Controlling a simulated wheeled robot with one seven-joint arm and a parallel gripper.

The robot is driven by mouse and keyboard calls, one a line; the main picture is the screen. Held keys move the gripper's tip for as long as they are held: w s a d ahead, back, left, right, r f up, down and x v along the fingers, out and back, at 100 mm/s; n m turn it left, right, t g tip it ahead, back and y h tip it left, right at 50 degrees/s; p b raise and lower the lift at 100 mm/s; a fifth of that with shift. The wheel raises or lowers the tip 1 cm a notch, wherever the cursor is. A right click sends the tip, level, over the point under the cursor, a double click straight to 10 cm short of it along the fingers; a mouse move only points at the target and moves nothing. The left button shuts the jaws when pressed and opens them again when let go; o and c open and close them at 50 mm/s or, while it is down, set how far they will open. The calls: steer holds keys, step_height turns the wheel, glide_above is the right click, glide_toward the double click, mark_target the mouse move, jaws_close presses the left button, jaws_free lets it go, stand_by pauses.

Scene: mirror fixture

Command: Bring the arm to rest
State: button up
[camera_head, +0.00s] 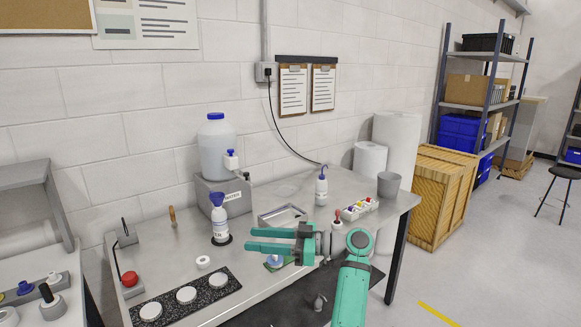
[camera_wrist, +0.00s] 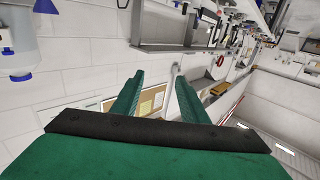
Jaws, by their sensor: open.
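My gripper (camera_head: 262,240) is green with two parallel fingers. In the head view it points left above the grey workbench (camera_head: 180,247), with a gap between the fingers and nothing held. My green arm comes up from the bottom right of the bench. In the wrist view my gripper (camera_wrist: 155,88) also shows its two fingers spread and empty, with the room seen tilted behind them. The gripper hides part of the bench and a small green pad with a blue-topped item (camera_head: 274,261) behind it.
A white bottle with a blue funnel (camera_head: 219,219) stands left of my gripper. A metal tray (camera_head: 282,215), a small spray bottle (camera_head: 321,187), a grey cup (camera_head: 388,184) and a water jug (camera_head: 216,148) stand farther back. A speckled strip with white discs (camera_head: 187,294) lies front left.

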step_height(320, 180, down, 30)
steer(key=s+a+m+t+h, duration=0.1)
steer(key=s+m+t+h, duration=0.2)
steer(key=m+t+h, duration=0.6)
steer(key=s+d+f+m+h, duration=0.3)
steer(key=s+f+m, duration=0.4)
steer(key=s+f, duration=0.8)
steer(key=s+d+f+m+t+h, duration=0.1)
steer(key=s+d+h, duration=0.15)
steer(key=s, duration=0.75)
steer(key=s+d+f+m+t+h, duration=0.1)
steer(key=s+d+f+h, duration=0.15)
steer(key=s, duration=0.85)
steer(key=s+r+n+t+h, duration=0.1)
steer(key=s+r+t, duration=0.1)
steer(key=s+r, duration=1.4)
steer(key=shift+d+r+t, duration=0.3)
steer(key=shift+d+r, duration=0.15)
steer(key=shift+r, duration=0.5)
